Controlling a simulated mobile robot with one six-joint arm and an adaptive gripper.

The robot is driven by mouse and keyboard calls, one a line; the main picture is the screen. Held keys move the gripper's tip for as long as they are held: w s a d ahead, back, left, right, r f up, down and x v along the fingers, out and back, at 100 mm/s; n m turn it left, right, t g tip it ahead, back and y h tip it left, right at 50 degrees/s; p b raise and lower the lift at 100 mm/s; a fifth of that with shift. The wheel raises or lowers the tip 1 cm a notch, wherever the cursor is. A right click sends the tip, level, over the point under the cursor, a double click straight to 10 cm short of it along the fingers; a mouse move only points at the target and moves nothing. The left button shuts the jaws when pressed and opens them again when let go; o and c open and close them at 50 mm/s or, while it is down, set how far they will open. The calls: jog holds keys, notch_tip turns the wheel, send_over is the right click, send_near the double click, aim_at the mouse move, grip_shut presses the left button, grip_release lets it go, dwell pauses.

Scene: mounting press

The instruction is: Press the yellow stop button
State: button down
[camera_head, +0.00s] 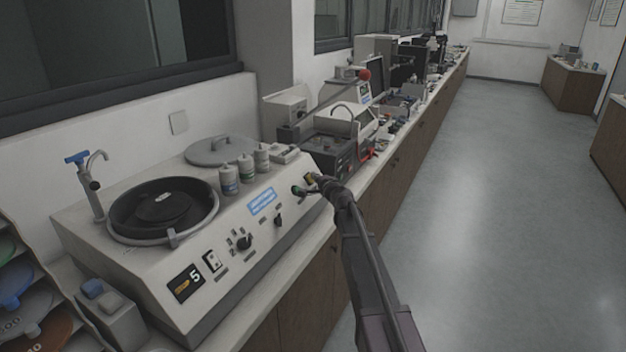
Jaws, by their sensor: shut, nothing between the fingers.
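The yellow stop button (310,177) is a small dull-yellow knob at the right end of the sloped front panel of the white machine (205,248). A green button (298,190) sits just left of and below it. My gripper (319,181) is shut and empty, with its dark tip right at the yellow button. The tip partly covers the button. I cannot tell whether it touches or stops just short. My arm comes up from the lower right.
The machine carries a round black bowl (163,208), a blue-handled tap (90,180), a grey lid (219,151) and several small bottles (246,167). More equipment (338,150) stands behind along the bench. The floor (480,200) on the right is clear.

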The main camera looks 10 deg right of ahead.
jog(key=shift+r, duration=0.1)
jog(key=s+d+r+p, duration=0.1)
jog(key=d, duration=0.1)
jog(key=s+d+r+p, duration=0.2)
jog(key=shift+r, duration=0.15)
dwell(0.5)
jog(key=shift+w, duration=0.1)
dwell(0.4)
jog(key=s+a+f+n+g+p, duration=0.1)
jog(key=s+a+f+n+g, duration=0.2)
jog(key=s, duration=0.4)
jog(key=s+a+f+n+g+y, duration=0.1)
jog(key=s+a+f+n+g, duration=0.25)
jog(key=s, duration=0.45)
jog(key=s+a+f+n+g+p, duration=0.1)
jog(key=s+a+f+n+g, duration=0.2)
jog(key=s, duration=0.4)
jog(key=s+d+f+n+g+h, duration=0.2)
jog(key=s+d+g+h, duration=0.1)
jog(key=s, duration=0.8)
jog(key=s+d+f+n+g+h+p, duration=0.1)
jog(key=s+d+f+n+g+h, duration=0.1)
jog(key=s, duration=0.8)
jog(key=d+f+g+h, duration=0.1)
jog(key=d+g, duration=0.1)
jog(key=d, duration=0.1)
jog(key=shift+s, duration=0.4)
